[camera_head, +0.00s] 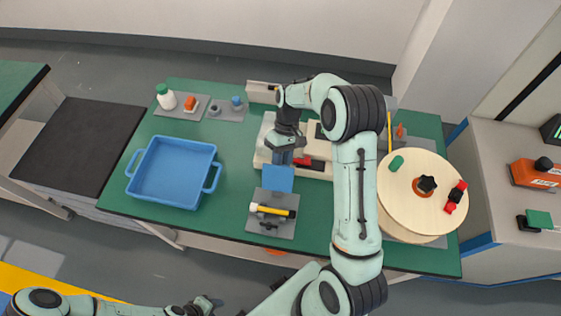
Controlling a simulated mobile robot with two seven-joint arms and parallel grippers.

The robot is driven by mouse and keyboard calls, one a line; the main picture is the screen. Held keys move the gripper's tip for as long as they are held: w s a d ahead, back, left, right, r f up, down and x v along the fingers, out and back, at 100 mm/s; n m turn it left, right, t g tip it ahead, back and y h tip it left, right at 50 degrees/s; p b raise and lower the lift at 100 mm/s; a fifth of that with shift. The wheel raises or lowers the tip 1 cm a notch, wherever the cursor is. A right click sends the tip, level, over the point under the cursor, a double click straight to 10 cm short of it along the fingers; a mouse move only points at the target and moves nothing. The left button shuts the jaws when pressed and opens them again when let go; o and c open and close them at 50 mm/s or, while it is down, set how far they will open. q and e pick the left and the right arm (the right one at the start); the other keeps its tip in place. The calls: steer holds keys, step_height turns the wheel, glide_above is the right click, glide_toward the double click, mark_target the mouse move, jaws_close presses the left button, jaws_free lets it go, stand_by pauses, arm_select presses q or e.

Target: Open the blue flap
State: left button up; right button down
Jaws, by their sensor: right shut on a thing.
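The blue flap (278,179) is a flat blue square at the front of the pale machine (320,150) in the middle of the green table. My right gripper (282,158) reaches down over the machine and is shut on the flap at its upper part. The gripper and wrist hide the flap's upper edge and its hinge. The flap's face shows as a full square, tilted toward the front. My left gripper (198,305) is low at the bottom edge, away from the table, and its fingers are too small to read.
A blue tray (172,172) stands on the left of the table (225,215). A grey pad (258,226) with a yellow-and-black tool lies just in front of the flap. A large wooden spool (405,190) stands on the right. Small bottles and parts sit at the back left.

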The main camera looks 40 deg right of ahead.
arm_select(q)
steer(key=shift+s+f, duration=0.1)
arm_select(e)
steer(key=shift+s+d+f, duration=0.55)
steer(key=c, duration=1)
jaws_free()
steer(key=shift+o, duration=0.8)
steer(key=shift+d, duration=0.2)
arm_select(q)
steer(key=shift+d, duration=0.15)
arm_select(e)
steer(key=shift+a, duration=0.15)
steer(key=shift+r, duration=0.1)
arm_select(q)
steer(key=w+r+p, duration=0.2)
steer(key=w+r, duration=0.1)
arm_select(e)
steer(key=v, duration=1.4)
steer(key=shift+w+a, duration=0.2)
steer(key=shift+w, duration=0.05)
